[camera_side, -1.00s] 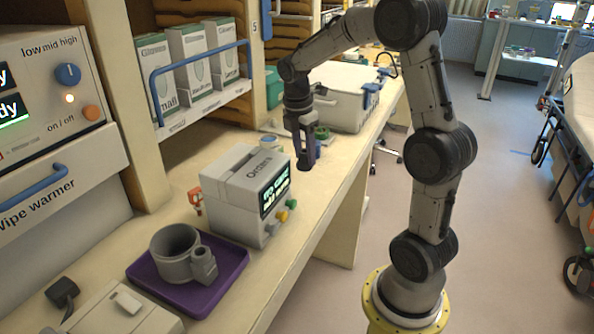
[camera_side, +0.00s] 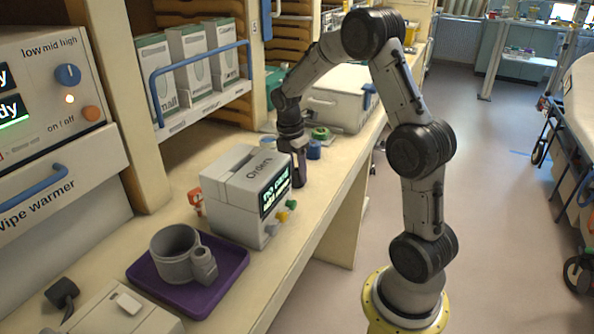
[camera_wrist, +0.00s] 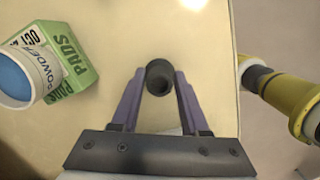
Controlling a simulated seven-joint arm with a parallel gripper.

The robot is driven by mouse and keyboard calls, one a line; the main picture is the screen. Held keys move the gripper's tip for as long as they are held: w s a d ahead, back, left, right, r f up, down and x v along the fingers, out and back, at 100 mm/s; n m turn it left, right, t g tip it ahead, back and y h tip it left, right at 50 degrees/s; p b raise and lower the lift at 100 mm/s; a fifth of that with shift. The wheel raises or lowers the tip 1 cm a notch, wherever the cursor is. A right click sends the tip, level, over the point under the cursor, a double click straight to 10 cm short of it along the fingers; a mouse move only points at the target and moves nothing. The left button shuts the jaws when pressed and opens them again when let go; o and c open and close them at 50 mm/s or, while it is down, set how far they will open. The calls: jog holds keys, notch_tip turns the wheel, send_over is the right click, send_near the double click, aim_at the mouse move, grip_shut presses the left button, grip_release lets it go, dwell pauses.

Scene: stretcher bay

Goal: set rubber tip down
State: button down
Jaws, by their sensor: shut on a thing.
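The rubber tip (camera_wrist: 159,77) is a small dark grey round piece with a dark hollow, seen from above in the wrist view. My gripper (camera_wrist: 160,88) is shut on it, with one purple-grey finger on each side. Cream counter shows around the tip. In the side view my gripper (camera_side: 299,184) points down over the counter (camera_side: 318,192), close to the right rear of the Orders printer.
The Orders printer (camera_side: 240,198) stands close by. A blue cylinder (camera_side: 314,150) and a green item (camera_side: 320,133) lie behind my gripper. The wrist view shows a powder tub (camera_wrist: 18,78) and a pads box (camera_wrist: 72,62) at left.

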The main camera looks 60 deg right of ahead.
jog(key=shift+c, duration=2)
grip_release()
jog(key=shift+f, duration=0.1)
notch_tip(320, 180, up, 11)
jog(key=a, duration=0.1)
jog(key=s+a+r+m+t, duration=0.1)
jog(key=s+a+r+m, duration=0.15)
jog(key=a+r, duration=0.35)
jog(key=s+a+f+m+t+y, duration=0.1)
jog(key=s+a+m+t, duration=0.4)
jog(key=s+a+m, duration=0.6)
jog(key=s+a+f, duration=0.1)
jog(key=s+a, duration=0.3)
jog(key=shift+s+f+y, duration=0.3)
jog(key=shift+s+f, duration=0.05)
jog(key=shift+s, duration=0.05)
